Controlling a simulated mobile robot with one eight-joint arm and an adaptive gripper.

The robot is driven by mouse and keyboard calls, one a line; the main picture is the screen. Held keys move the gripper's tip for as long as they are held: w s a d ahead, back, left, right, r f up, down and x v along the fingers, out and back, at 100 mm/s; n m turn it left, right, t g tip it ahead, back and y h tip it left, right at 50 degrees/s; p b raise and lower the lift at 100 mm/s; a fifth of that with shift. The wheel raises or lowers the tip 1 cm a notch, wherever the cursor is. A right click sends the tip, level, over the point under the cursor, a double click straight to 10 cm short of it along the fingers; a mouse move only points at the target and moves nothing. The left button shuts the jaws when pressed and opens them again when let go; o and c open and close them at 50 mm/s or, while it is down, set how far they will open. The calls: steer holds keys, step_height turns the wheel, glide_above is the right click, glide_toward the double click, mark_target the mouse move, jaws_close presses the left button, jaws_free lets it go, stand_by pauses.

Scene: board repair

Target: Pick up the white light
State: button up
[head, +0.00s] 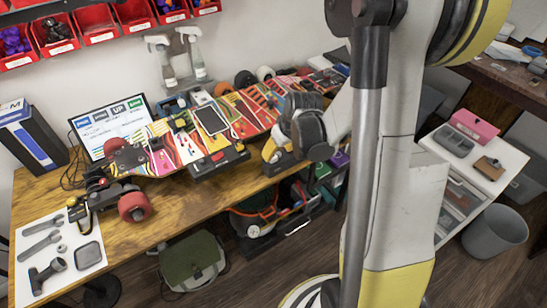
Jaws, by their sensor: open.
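I cannot pick out a white light for certain. A small white object (200,99) sits behind the long colorful board (160,150), but it is too small to tell what it is. The board lies across black stands on the wooden workbench (140,225), with red wheels and a dark phone-like panel (211,120) on it. My gripper (284,146) is at the end of my arm, over the front edge of the board near its middle. It is open, and I see nothing held in it. My gripper and wrist hide part of the board.
A lit screen (108,126) and a dark box (32,138) stand at the left. Tools lie on a white mat (58,285). Spray bottles (193,53) stand at the back. Red bins (99,27) hang above. A white cart (507,168) and grey bin (496,231) stand right.

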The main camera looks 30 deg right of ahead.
mark_target(275, 155)
steer(key=b+x, duration=0.1)
steer(key=x, duration=0.2)
steer(key=b+x, duration=0.2)
steer(key=x, duration=0.1)
steer(key=shift+w+d+r, duration=0.2)
steer(key=shift+w, duration=0.1)
steer(key=shift+r, duration=0.1)
steer(key=c, duration=1)
